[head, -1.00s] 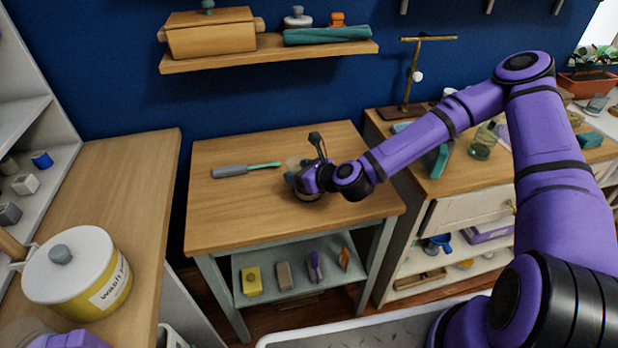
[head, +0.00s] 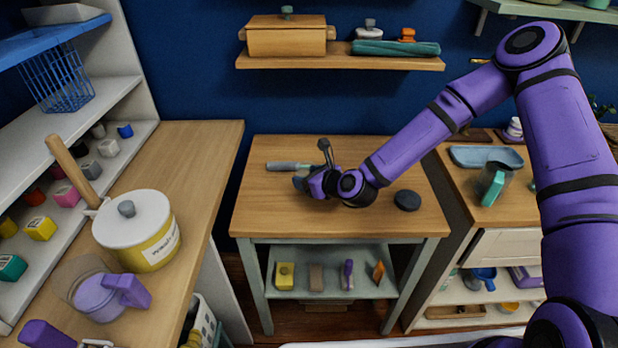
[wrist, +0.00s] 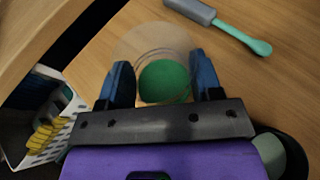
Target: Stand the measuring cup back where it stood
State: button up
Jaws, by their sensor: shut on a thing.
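My gripper (head: 305,184) is over the middle wooden table (head: 335,225). In the wrist view its blue fingers (wrist: 163,85) are shut on a clear round cup (wrist: 150,40) with a green disc at its bottom. No handle or markings show on it, so I cannot tell for sure that it is the measuring cup. I cannot tell whether it touches the table. A clear cup with purple contents and a purple handle (head: 100,297) stands on the left counter. Another clear cup with a teal handle (head: 493,187) stands on the right cabinet.
A yellow and white pot (head: 140,235) stands on the left counter.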

aim_at(310, 204)
jog(key=shift+f, duration=0.1)
jog(key=shift+d+f, duration=0.1)
jog(key=shift+f, duration=2.7)
jog(key=shift+f, duration=0.65)
dwell(0.4)
jog(key=o, duration=1.6)
jog(key=shift+o, duration=0.2)
jog(key=c, duration=0.4)
jog(key=shift+o, duration=0.2)
jog(key=shift+s+d+r, duration=0.15)
jog(key=shift+s+d, duration=0.1)
